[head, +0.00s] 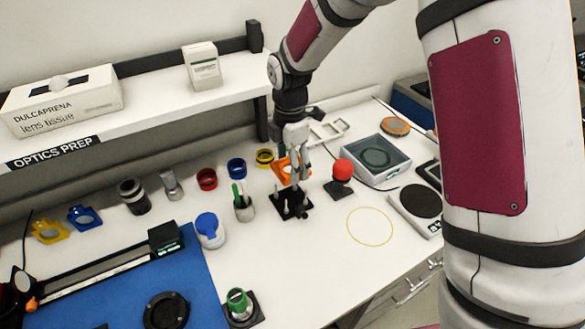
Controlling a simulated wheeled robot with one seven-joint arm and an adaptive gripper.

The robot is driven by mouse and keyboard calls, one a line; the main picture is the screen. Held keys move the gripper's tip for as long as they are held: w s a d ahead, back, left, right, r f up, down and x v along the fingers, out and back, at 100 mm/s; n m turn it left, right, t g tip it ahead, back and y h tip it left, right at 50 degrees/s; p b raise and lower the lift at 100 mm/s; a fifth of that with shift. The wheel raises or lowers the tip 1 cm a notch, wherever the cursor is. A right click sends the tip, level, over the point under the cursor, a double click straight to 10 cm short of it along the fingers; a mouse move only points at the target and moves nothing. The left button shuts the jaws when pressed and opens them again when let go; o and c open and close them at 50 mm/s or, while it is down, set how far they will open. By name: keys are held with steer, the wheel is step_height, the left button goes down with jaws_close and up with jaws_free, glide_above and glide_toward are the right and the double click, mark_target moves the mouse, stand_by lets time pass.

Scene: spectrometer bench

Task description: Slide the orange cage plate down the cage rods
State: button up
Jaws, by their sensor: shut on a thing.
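The orange cage plate (284,173) is in my gripper (296,170), tilted in the picture and partly hidden behind the fingers. Below it, the cage rods (287,207) stand upright on a dark square base (303,213). The plate is over the base, close to the rods' upper ends. I cannot tell whether the rods pass through the plate's holes. My gripper points down and is shut on the plate.
A grey tray (376,158) is farther right. The shelf (150,112) overhangs the back left. Open bench lies around the yellow ring (370,208).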

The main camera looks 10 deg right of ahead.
stand_by(0.3)
steer(key=shift+f+b, duration=0.7)
steer(key=shift+f, duration=1.7)
steer(key=shift+f+b, duration=0.65)
steer(key=shift+f, duration=1.35)
steer(key=shift+r+p, duration=0.55)
steer(key=shift+r, duration=1.3)
steer(key=shift+f, duration=0.25)
steer(key=shift+f, duration=0.35)
steer(key=shift+f+b, duration=0.3)
steer(key=shift+f, duration=0.05)
steer(key=shift+f, duration=0.3)
steer(key=shift+f+b, duration=0.35)
steer(key=shift+f, duration=0.4)
